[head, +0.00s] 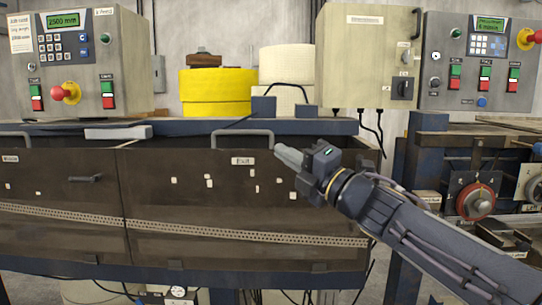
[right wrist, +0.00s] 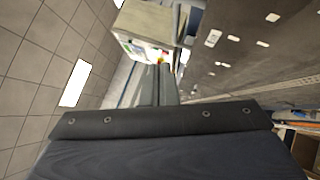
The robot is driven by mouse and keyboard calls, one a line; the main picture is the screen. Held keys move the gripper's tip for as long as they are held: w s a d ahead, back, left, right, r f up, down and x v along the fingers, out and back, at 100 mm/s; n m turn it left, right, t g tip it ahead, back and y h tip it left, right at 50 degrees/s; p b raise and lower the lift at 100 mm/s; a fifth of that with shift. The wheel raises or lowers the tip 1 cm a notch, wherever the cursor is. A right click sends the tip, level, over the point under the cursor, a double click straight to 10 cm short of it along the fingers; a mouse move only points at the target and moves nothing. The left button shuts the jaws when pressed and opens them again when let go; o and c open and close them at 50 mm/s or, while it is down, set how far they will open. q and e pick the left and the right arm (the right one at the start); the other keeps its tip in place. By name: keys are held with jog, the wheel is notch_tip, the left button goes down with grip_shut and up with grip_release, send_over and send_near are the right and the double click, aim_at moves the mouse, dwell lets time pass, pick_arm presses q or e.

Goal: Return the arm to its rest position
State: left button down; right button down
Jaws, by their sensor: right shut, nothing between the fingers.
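My right gripper (head: 289,155) reaches in from the lower right in the head view, in front of the laminating machine's dark front panel (head: 230,215). Its fingers are shut and empty, pointing left, close to the label below the right-hand handle (head: 243,134). I cannot tell whether they touch the panel. The right wrist view shows the closed fingers (right wrist: 160,82) beyond the dark gripper body. My left gripper is not in view.
A control box (head: 84,60) with a red stop button stands at the left, another (head: 483,60) at the right. Yellow (head: 215,95) and cream rolls (head: 287,80) sit behind the machine. A grey cabinet (head: 355,55) stands beside them.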

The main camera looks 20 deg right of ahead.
jog(key=s+d+f+m+g+h, duration=0.1)
jog(key=s+d+f+m+h, duration=0.45)
jog(key=f+m, duration=0.35)
jog(key=s+d+f+m+g+h, duration=0.1)
jog(key=s+d+f+m+h, duration=0.3)
jog(key=d+f+m+h, duration=0.45)
jog(key=s+a+f+m+g+y, duration=0.3)
jog(key=s+a+f+m+g, duration=0.2)
jog(key=s+f, duration=0.5)
jog(key=s+a+f+m+g+y, duration=0.3)
jog(key=s+a+f+m+g, duration=0.2)
jog(key=s+f, duration=0.6)
jog(key=shift+a+m+g, duration=0.3)
jog(key=shift+a+m, duration=0.45)
jog(key=shift+m, duration=0.4)
